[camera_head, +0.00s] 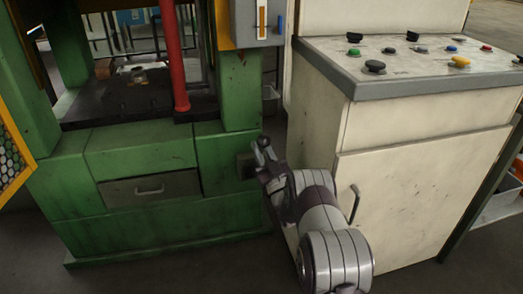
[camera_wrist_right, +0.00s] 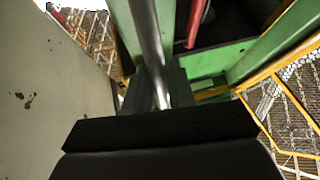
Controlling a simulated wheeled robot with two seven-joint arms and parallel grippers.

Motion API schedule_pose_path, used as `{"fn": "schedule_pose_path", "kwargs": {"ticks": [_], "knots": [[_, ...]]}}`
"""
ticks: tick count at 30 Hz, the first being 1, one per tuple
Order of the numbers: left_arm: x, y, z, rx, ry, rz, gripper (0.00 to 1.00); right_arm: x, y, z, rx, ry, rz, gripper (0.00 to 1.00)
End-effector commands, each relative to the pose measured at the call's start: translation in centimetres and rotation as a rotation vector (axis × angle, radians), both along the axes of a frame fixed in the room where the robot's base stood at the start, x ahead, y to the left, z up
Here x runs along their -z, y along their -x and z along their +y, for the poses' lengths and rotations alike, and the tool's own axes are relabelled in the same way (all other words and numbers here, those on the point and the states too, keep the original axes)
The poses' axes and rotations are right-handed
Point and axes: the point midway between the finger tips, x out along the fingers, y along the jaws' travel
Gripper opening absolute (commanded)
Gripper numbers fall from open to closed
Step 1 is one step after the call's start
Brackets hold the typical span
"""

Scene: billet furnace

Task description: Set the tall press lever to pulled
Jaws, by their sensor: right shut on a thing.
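The tall press lever shows in the right wrist view as a bare metal rod (camera_wrist_right: 150,45) that runs up from between my right gripper's fingers (camera_wrist_right: 165,95). In the head view my right gripper (camera_head: 264,158) is at the right side of the green press (camera_head: 140,150), beside a small dark block (camera_head: 245,166) on the press's side. It is shut on the lever. The gripper hides most of the lever in the head view, so I cannot tell its tilt there. My left gripper is not in view.
A cream control cabinet (camera_head: 400,170) with a button panel (camera_head: 410,62) stands close to the right of my right arm, its door handle (camera_head: 354,203) near the arm. A red column (camera_head: 174,60) stands in the press. Yellow mesh guarding (camera_head: 14,150) is at the left edge.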

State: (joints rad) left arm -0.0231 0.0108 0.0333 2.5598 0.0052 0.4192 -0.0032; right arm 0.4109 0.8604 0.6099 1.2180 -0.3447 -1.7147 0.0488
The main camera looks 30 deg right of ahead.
Motion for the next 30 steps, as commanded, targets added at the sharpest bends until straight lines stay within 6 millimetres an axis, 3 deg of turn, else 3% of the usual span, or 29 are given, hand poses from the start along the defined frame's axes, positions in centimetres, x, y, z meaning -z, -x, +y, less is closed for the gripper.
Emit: {"fn": "schedule_pose_path", "kwargs": {"ticks": [1, 2, 3, 14, 17, 26, 30], "knots": [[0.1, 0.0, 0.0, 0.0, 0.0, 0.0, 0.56, 0.6, 0.1, 0.1, -0.003, -0.003, 0.01, 0.3], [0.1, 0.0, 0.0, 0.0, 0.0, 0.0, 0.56, 0.6, 0.1, 0.1, -0.003, -0.004, 0.01, 0.4], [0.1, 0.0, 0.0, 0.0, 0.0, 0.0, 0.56, 0.6, 0.1, 0.1, -0.003, -0.003, 0.01, 0.41], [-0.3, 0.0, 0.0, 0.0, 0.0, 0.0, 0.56, 0.7, 0.7, 0.0, -0.001, -0.003, 0.008, 0.41], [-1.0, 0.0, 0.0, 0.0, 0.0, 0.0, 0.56, 1.4, 2.1, 0.0, 0.0, -0.005, 0.011, 0.41], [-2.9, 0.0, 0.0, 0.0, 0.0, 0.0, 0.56, 5.7, 8.9, 0.0, 0.001, -0.005, 0.012, 0.41], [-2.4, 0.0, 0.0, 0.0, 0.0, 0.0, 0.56, 6.8, 10.3, 0.1, 0.0, -0.002, 0.008, 0.41]]}}
